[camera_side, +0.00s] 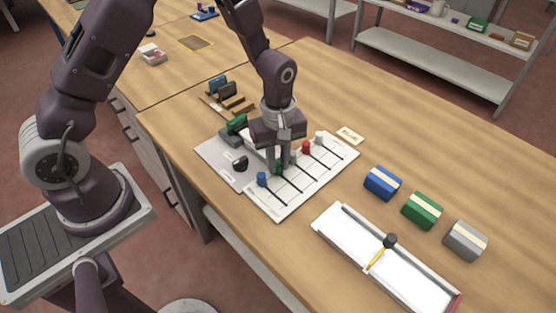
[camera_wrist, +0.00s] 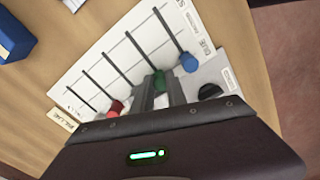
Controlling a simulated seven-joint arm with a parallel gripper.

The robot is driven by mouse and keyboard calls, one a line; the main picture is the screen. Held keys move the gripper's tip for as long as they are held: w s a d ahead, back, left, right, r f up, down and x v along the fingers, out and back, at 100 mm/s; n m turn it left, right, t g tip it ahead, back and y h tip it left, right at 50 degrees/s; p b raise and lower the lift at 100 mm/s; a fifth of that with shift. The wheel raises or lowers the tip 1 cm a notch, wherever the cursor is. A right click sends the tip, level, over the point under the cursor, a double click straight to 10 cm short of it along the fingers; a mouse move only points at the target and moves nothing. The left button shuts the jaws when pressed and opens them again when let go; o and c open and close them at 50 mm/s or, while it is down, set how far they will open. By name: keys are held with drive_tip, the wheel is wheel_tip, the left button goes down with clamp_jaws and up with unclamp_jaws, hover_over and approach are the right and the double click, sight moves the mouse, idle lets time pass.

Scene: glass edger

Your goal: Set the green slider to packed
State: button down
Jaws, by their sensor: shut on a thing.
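The white slider board (camera_side: 286,205) lies on the wooden table, with several dark parallel slots. The green slider knob (camera_side: 278,168) is between the fingertips of my gripper (camera_side: 281,168), which is shut on it. In the wrist view the green knob (camera_wrist: 158,79) shows between my two fingers, at the near end of its slot. The blue knob (camera_side: 262,179) and red knob (camera_side: 305,147) stand on either side of it, also at their slots' near ends. A white knob (camera_side: 319,137) is beyond the red one. The board's printed labels are too small to read surely.
A grey panel with a black knob (camera_side: 240,163) adjoins the board. Blue (camera_side: 383,183), green (camera_side: 422,210) and grey (camera_side: 465,240) boxes stand to the right. A wooden rack (camera_side: 238,106) stands behind.

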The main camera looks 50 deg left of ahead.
drive_tip(key=shift+d, duration=2)
drive_tip(key=c, duration=1.3)
unclamp_jaws()
wheel_tip(320, 180, up, 8)
drive_tip(key=f, duration=0.1)
wheel_tip(320, 180, up, 8)
drive_tip(key=m+t, duration=0.1)
drive_tip(key=m, duration=0.2)
hover_over(290, 183)
drive_tip(key=s+a, duration=0.2)
drive_tip(key=s+a+r+m+t, duration=0.1)
drive_tip(key=s+a+r+m, duration=0.1)
drive_tip(key=s, duration=0.4)
drive_tip(key=s+a+r+m+t, duration=0.2)
drive_tip(key=s+r+m, duration=0.3)
drive_tip(key=s, duration=0.1)
drive_tip(key=s+a+r+m+t, duration=0.1)
drive_tip(key=s+r+m, duration=0.2)
drive_tip(key=s, duration=0.3)
drive_tip(key=shift+s+a+r+m+t, duration=0.15)
drive_tip(key=shift+s+a+r, duration=0.05)
drive_tip(key=shift+r, duration=0.2)
drive_tip(key=shift+s+a+r+m+t, duration=0.15)
drive_tip(key=shift+s+a+r, duration=0.05)
drive_tip(key=shift+r, duration=0.15)
